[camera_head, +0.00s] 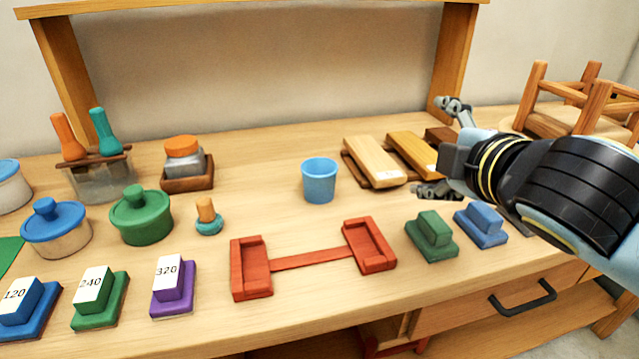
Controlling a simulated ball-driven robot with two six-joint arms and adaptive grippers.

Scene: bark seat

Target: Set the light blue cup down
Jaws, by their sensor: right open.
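The light blue cup (320,181) stands upright on the wooden workbench (262,220), near the middle. Nothing holds it. My right gripper (437,146) comes in from the right, to the right of the cup and clearly apart from it. Its two fingers are spread wide, one towards the back and one towards the front, and nothing is seen between them. Part of its base is hidden by the black wrist. My left gripper is not in the view.
A red cradle (310,259) lies in front of the cup. Wooden blocks (375,162) are close to my right gripper. Green (431,236) and blue (481,225) blocks sit below it. Lidded pots (141,215) and numbered blocks (174,288) fill the left. Bench around the cup is clear.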

